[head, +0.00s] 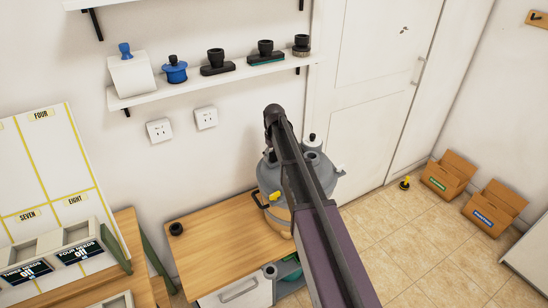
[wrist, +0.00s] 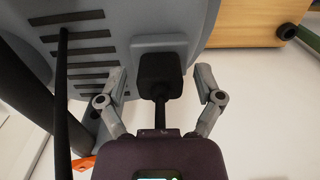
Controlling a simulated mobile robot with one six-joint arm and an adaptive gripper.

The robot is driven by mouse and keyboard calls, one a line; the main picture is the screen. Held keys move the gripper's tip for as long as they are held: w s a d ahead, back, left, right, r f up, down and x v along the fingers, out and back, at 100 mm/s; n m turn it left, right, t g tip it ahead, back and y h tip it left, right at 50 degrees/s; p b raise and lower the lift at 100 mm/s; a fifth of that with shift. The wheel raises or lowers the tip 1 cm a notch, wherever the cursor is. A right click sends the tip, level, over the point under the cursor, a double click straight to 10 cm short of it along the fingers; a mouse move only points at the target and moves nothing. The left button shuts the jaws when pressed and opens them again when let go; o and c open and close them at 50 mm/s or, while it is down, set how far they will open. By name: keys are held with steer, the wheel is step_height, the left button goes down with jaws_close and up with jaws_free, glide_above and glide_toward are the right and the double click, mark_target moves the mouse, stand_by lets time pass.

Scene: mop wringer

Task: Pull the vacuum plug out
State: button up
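A black plug (wrist: 160,76) sits against a raised grey plate on the side of a grey vacuum (wrist: 100,25) in the wrist view. A short black stem or cord runs from the plug down toward my palm. My gripper (wrist: 160,84) is open, with one finger on each side of the plug and a visible gap on both sides. In the head view the grey vacuum (head: 268,176) stands at the wooden table's right end, partly behind my arm. The plug and my fingers are hidden there.
The wooden table (head: 215,245) carries a small black round piece (head: 176,229). Two wall sockets (head: 159,130) are above it, under a shelf (head: 190,84) holding several knobbed items. Two cardboard boxes (head: 447,175) and a yellow-black item (head: 404,183) lie on open tiled floor at right.

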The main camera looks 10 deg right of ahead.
steer(key=shift+r+p, duration=4.4)
steer(key=shift+r, duration=0.25)
steer(key=s+f+m+b, duration=0.1)
steer(key=s+f+b, duration=0.3)
steer(key=s, duration=0.5)
steer(key=s+f+m+b, duration=0.1)
steer(key=s+f+b, duration=0.4)
steer(key=s, duration=0.5)
steer(key=s+f+m+b, duration=0.1)
steer(key=s+f+b, duration=0.3)
steer(key=s, duration=0.6)
steer(key=shift+f+m+b, duration=0.3)
steer(key=shift+f+b, duration=0.05)
steer(key=shift+b, duration=0.05)
steer(key=shift+s, duration=0.1)
steer(key=c, duration=0.4)
